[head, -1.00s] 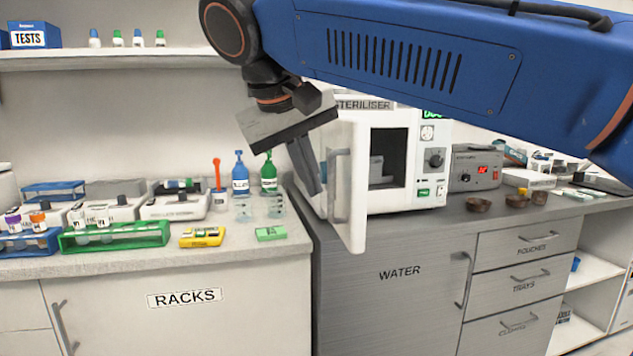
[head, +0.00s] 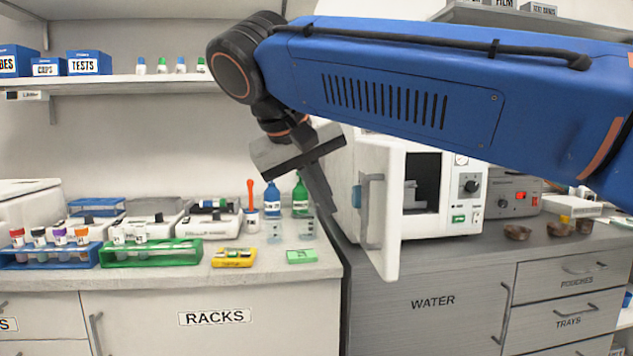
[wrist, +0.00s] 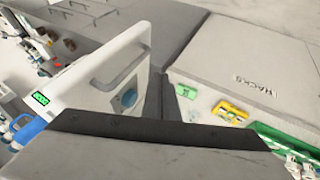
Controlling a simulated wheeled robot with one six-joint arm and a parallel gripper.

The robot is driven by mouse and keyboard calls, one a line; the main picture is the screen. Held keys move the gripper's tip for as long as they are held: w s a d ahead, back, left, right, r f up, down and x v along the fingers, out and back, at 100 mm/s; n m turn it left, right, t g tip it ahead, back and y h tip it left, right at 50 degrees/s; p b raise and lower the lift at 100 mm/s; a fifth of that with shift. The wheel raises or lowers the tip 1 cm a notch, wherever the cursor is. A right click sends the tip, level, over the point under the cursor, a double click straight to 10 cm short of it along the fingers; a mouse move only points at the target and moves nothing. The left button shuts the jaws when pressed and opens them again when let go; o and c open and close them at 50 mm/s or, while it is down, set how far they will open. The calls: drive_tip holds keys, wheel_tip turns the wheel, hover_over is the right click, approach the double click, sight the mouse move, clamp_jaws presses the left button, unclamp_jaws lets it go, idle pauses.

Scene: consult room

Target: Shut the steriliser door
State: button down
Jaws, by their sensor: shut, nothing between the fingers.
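The white steriliser (head: 455,225) stands on the grey counter in the head view. Its door (head: 393,225) is swung wide open toward the front, with a grey bar handle (head: 371,212) on its left-hand face. The dark chamber (head: 421,183) is exposed and holds something pale. My gripper (head: 327,206) is shut and empty, pointing down just left of the door; I cannot tell whether it touches. In the wrist view my fingers (wrist: 162,98) are together beside the door (wrist: 105,65), whose handle (wrist: 118,72) shows clearly. My arm hides the steriliser's top.
Left of the gripper, two bottles (head: 300,195), a yellow device (head: 233,257) and a green tube rack (head: 150,253) stand on the lighter counter. Small brown bowls (head: 517,232) and a grey device (head: 512,193) are right of the steriliser. The counter before the door is clear.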

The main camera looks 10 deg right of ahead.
sight(364, 199)
drive_tip(key=shift+w+d+f, duration=0.25)
drive_tip(key=shift+d+f, duration=0.05)
drive_tip(key=shift+d, duration=0.5)
drive_tip(key=shift+w+d+f, duration=0.25)
drive_tip(key=shift+d+f, duration=0.05)
drive_tip(key=shift+d, duration=0.55)
drive_tip(key=shift+w+d+f, duration=0.25)
drive_tip(key=shift+d+f, duration=0.05)
drive_tip(key=shift+d, duration=0.5)
